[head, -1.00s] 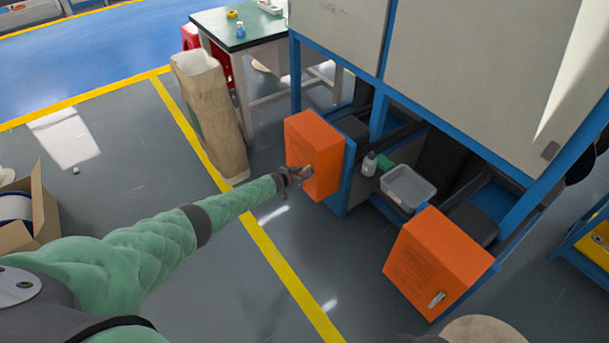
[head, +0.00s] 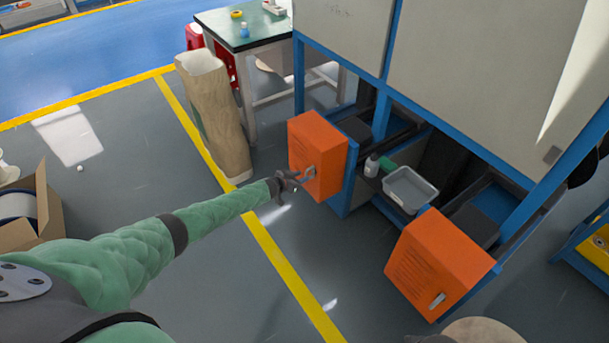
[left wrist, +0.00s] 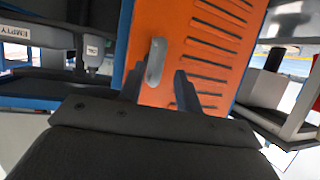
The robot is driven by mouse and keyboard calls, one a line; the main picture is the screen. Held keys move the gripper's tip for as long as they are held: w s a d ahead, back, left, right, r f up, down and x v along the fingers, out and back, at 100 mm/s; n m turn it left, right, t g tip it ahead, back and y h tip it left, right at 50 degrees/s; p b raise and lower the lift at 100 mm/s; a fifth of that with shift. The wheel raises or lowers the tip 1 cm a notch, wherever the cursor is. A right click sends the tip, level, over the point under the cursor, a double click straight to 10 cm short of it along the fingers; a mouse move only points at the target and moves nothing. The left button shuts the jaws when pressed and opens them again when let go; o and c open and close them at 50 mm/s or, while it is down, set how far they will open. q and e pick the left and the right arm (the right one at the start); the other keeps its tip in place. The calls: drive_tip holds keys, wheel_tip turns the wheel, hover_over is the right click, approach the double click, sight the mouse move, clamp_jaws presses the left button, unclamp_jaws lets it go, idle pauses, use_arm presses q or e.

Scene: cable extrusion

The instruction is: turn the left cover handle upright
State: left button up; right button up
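The left orange cover (head: 318,150) hangs on the blue machine frame, with its metal handle (head: 309,172) on its front face. In the left wrist view the handle (left wrist: 155,62) runs nearly along the picture's vertical, leaning slightly, beside the slots of the orange cover (left wrist: 178,55). My left gripper (head: 291,182) is just in front of the handle in the head view, apart from it. In the left wrist view the gripper's two fingers (left wrist: 159,88) are spread with nothing between them, and the handle shows beyond them. My right gripper is not in view.
A right orange cover (head: 437,263) with its own handle (head: 437,300) is farther right. A grey tray (head: 410,189) and a small bottle (head: 371,165) sit between the covers. A tall paper bag (head: 214,115) stands behind my left arm.

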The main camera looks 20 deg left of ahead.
use_arm(q)
drive_tip(key=shift+v, duration=1.65)
